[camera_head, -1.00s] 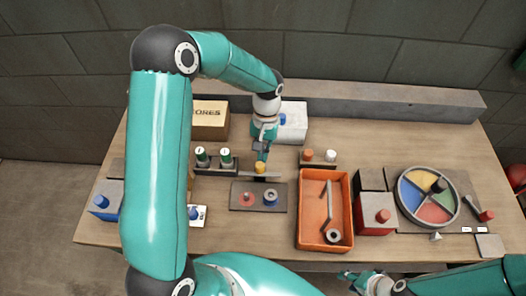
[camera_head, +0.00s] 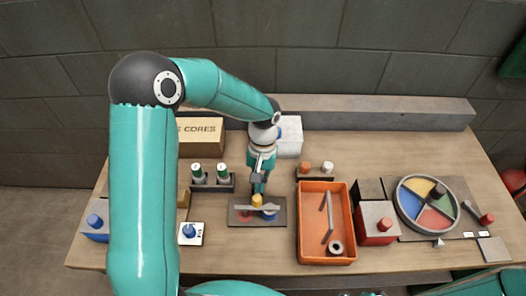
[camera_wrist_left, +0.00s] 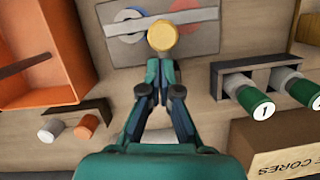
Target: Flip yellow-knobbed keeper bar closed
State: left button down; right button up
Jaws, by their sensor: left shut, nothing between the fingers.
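The keeper bar (camera_head: 270,208) is a grey strip with a yellow knob (camera_head: 256,199). It lies across the dark plate (camera_head: 236,221), over the red disc (camera_head: 244,216) and the blue disc (camera_head: 270,216), partly covering both. My left gripper (camera_head: 258,189) is shut and empty, just behind the knob. In the left wrist view the knob (camera_wrist_left: 163,36) sits just beyond the closed fingertips (camera_wrist_left: 162,62), and the bar (camera_wrist_left: 190,17) crosses the discs. I cannot tell whether the fingers touch the knob.
An orange tray (camera_head: 310,250) with a grey tool stands right of the plate. A rack with green cylinders (camera_head: 213,186) stands behind left. A cardboard box (camera_head: 200,135) stands behind.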

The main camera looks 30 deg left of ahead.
pick_arm(q)
jog(key=w, duration=0.1)
jog(key=w+a, duration=0.1)
jog(key=w, duration=0.1)
jog(key=shift+a+f, duration=0.15)
jog(key=d+v, duration=0.1)
jog(key=v, duration=0.9)
jog(key=shift+a+b, duration=0.3)
jog(key=shift+b, duration=0.1)
